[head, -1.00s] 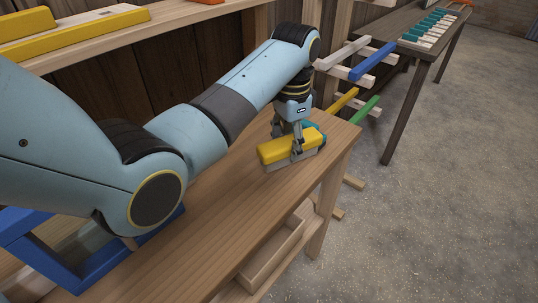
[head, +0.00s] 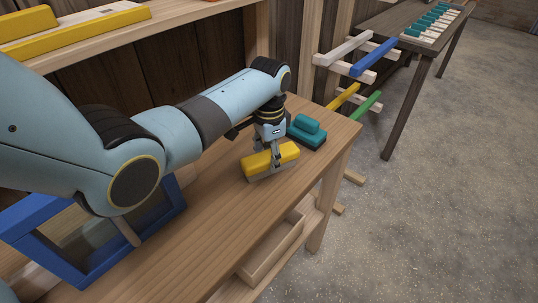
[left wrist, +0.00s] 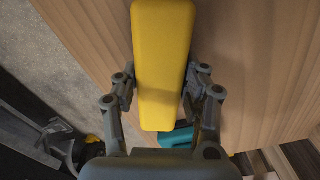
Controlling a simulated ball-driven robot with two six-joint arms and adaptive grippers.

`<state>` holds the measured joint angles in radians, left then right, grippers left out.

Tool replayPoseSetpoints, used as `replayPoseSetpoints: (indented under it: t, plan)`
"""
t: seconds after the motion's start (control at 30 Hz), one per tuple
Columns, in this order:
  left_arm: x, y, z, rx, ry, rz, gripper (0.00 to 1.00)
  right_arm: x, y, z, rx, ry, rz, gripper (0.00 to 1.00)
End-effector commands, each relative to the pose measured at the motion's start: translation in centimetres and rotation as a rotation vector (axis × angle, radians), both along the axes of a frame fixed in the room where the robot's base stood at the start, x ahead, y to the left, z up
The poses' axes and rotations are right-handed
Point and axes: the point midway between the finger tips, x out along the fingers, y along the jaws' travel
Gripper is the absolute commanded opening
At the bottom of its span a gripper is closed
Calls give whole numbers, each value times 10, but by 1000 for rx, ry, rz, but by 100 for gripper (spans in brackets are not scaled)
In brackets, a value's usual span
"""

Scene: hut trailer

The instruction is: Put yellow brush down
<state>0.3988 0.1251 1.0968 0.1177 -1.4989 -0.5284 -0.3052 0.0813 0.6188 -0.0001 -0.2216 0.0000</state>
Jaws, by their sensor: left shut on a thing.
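The yellow brush (head: 284,155) has a yellow top and a grey lower part. It is at the wooden bench top (head: 205,225), near its right end; I cannot tell whether it touches the wood. My left gripper (head: 275,152) is shut on the brush from above, with a finger on each side. In the left wrist view the yellow brush (left wrist: 161,60) lies lengthwise between the fingers of my left gripper (left wrist: 163,90). My right gripper is not in view.
A teal brush (head: 307,131) stands on the bench just behind the yellow one, toward the right end. A blue frame (head: 95,262) is at the left. A rack with coloured bars (head: 373,58) stands beyond the bench. The bench front is clear.

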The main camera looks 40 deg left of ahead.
Motion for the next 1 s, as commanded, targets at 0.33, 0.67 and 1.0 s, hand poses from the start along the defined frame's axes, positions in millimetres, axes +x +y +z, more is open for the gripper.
replayPoseSetpoints:
  t: [0.33,0.67,1.0]
  plan:
    - [0,0,-1,0,0,0,66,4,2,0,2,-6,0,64]
    - [1,0,24,1,-4,0,66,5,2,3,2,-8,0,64]
    - [1,0,97,1,-3,0,66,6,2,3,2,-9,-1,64]
